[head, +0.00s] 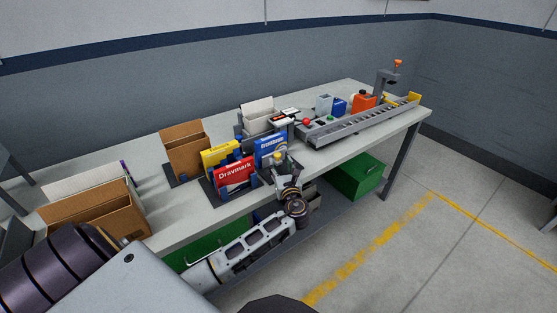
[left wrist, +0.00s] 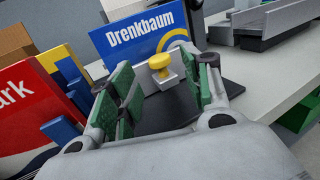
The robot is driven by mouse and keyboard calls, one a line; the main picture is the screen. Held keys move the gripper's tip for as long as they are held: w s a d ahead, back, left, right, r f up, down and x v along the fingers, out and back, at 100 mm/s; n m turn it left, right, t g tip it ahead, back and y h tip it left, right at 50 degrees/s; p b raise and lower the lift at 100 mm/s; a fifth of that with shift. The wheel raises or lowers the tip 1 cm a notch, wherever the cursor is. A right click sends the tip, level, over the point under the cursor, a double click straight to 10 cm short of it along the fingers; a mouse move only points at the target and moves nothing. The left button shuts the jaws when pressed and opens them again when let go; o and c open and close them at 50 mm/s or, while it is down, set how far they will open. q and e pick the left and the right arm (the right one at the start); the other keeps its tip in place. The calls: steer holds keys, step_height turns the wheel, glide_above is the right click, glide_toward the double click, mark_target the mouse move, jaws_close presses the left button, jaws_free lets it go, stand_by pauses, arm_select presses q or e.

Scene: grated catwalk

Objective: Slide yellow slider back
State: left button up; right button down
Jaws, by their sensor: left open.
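The yellow slider (left wrist: 160,64) is a round yellow knob on a pale block in the left wrist view. It stands on a dark mat in front of the blue Drenkbaum box (left wrist: 140,35). My left gripper (left wrist: 162,92) is open, with its green-padded fingers to the left and right of the knob and a visible gap on both sides. I cannot tell whether the fingertips reach level with it. In the head view, my left gripper (head: 285,168) is over the front edge of the workbench and partly hides the slider area. My right gripper is not in view.
A red Dravmark box (head: 236,175) and a yellow box (head: 220,156) stand left of my left gripper. A conveyor (head: 365,123) lies to the right, with an orange block (head: 363,103) behind it. A green crate (head: 357,178) sits below the bench (head: 375,146).

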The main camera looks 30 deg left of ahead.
mark_target(278, 158)
arm_select(q)
steer(key=shift+x, duration=2.1)
